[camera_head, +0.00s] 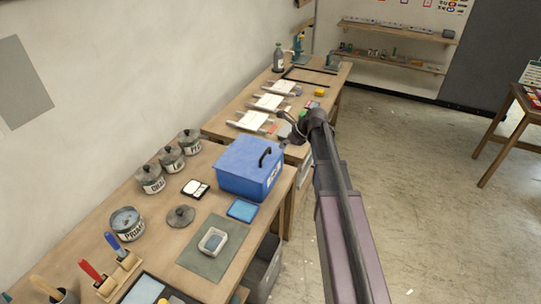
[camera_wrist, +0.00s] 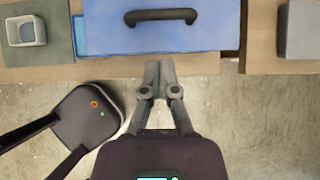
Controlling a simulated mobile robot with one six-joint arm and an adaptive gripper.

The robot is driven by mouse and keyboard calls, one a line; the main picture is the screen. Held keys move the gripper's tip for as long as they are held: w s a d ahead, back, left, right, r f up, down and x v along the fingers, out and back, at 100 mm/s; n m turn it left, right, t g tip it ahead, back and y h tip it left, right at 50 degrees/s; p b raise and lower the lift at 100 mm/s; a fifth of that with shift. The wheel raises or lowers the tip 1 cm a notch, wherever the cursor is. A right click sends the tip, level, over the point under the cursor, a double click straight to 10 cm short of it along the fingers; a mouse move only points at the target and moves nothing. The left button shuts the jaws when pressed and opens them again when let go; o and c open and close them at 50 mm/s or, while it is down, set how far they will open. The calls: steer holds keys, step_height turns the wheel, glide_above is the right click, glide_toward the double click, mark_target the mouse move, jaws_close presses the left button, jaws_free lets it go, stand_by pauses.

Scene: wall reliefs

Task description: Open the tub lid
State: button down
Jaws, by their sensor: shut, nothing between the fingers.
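A blue tub (camera_head: 248,175) with a blue lid (camera_head: 243,153) stands on the near workbench; the lid looks closed. A dark handle (camera_head: 265,157) is fixed on the lid near its right side. In the wrist view the lid (camera_wrist: 115,25) fills the top middle, with the handle (camera_wrist: 161,16) across it. My gripper (camera_wrist: 159,66) is shut and empty, its tips just short of the tub's near edge and apart from the handle.
Grey pots (camera_head: 151,179) stand along the wall, beside an open primer pot (camera_head: 126,223) and a loose grey lid (camera_head: 181,216). A green mat (camera_head: 196,262) holds a small tray (camera_head: 213,241). A second bench (camera_head: 222,125) lies beyond. The floor (camera_head: 420,190) to the right is mostly clear.

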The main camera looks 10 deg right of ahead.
steer(key=shift+d+f, duration=0.1)
steer(key=shift+d, duration=0.1)
steer(key=b, duration=0.6)
glide_toward(266, 160)
steer(key=x, duration=0.4)
steer(key=shift+d, duration=0.1)
steer(key=shift+b+x, duration=1)
steer(key=shift+x, duration=0.3)
steer(key=shift+w, duration=0.1)
